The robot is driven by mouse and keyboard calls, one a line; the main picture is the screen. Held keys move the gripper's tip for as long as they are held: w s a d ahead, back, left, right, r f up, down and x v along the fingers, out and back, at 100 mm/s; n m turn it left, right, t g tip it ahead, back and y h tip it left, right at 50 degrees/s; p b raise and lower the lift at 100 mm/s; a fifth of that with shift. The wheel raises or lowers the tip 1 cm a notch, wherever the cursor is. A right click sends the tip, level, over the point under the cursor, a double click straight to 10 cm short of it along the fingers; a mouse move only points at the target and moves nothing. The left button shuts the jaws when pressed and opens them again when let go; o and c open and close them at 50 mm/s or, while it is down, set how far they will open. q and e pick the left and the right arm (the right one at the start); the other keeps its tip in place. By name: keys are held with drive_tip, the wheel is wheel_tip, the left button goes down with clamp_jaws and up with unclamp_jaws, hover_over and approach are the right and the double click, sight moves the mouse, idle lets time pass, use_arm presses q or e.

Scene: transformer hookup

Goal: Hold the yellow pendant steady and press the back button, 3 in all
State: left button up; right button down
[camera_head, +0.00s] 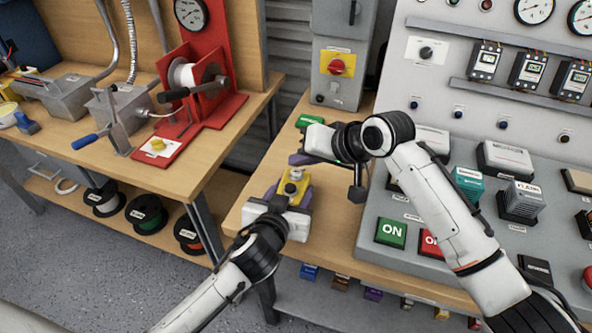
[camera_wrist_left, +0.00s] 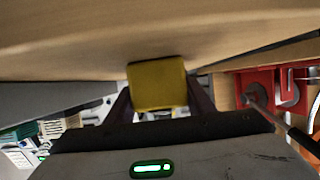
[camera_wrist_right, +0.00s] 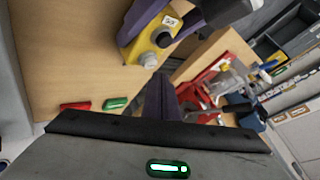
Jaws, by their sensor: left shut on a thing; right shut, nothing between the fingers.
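The yellow pendant (camera_head: 293,190) is held at the left edge of the right-hand wooden table. My left gripper (camera_head: 284,200) is shut on it; the left wrist view shows the yellow body (camera_wrist_left: 157,85) between both fingers. The right wrist view shows the pendant's face (camera_wrist_right: 138,48) with a dark round button, a pale round button (camera_wrist_right: 148,60) and a small white label, too small to read. My right gripper (camera_head: 301,159) is shut and empty, just behind the pendant in the head view. Its purple fingertips (camera_wrist_right: 160,84) are close to the pale button; I cannot tell whether they touch.
A sloped grey panel (camera_head: 375,240) with ON buttons stands right of the pendant. A grey box with a red knob (camera_head: 337,65) stands behind. Small green (camera_wrist_right: 115,103) and red (camera_wrist_right: 75,106) pieces lie on the table. A workbench with a red winder (camera_head: 190,110) is at left.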

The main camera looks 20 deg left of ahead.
drive_tip(key=shift+f, duration=0.1)
idle(0.7)
drive_tip(key=shift+f, duration=0.3)
drive_tip(key=shift+f, duration=0.5)
idle(0.8)
drive_tip(key=shift+r, duration=3.4)
idle(0.5)
